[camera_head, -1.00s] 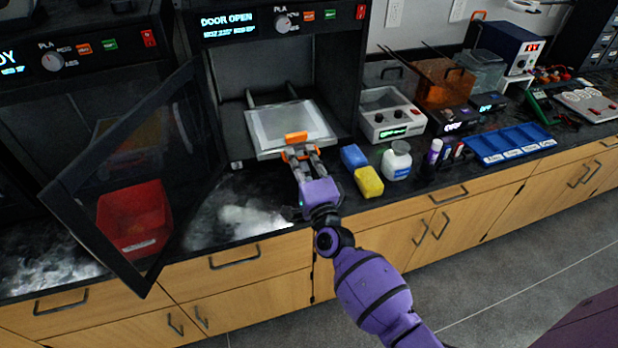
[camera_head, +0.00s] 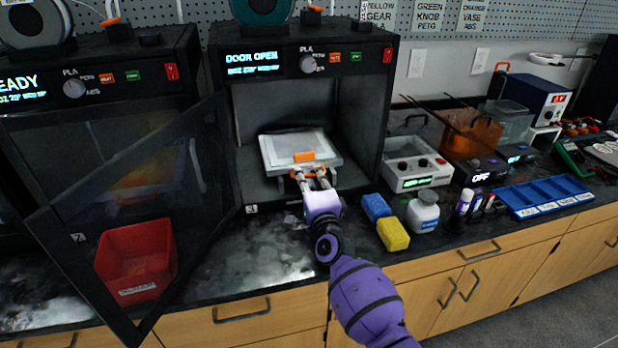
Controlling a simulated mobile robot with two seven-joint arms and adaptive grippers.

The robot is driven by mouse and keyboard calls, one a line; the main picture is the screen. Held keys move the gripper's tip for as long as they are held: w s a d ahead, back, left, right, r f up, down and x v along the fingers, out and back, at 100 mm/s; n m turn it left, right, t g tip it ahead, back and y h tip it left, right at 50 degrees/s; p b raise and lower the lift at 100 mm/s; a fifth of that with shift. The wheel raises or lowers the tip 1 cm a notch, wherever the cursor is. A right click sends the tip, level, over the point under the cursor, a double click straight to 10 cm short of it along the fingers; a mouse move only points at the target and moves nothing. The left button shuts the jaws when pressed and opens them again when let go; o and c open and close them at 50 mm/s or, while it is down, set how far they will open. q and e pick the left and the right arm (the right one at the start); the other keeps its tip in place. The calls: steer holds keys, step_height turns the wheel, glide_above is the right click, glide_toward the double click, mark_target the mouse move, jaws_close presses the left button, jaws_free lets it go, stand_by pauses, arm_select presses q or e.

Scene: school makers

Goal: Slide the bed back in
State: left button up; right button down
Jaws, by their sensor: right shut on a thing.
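The dark glass door (camera_head: 130,215) stands swung open to the left. My left gripper is not in view.
A red bin (camera_head: 136,262) stands on the counter behind the open door. Blue (camera_head: 376,207) and yellow (camera_head: 393,235) blocks and a white jar (camera_head: 423,212) stand close to the right of my right arm. The counter (camera_head: 265,255) left of my arm is bare.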

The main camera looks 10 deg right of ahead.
steer(key=c, duration=1.9)
jaws_free()
steer(key=shift+f, duration=0.1)
steer(key=shift+s+f, duration=0.15)
steer(key=shift+s, duration=0.25)
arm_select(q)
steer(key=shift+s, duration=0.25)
arm_select(e)
steer(key=s, duration=0.3)
steer(key=s+f, duration=0.1)
steer(key=s, duration=0.7)
steer(key=shift+d+f, duration=0.2)
steer(key=shift+f, duration=0.15)
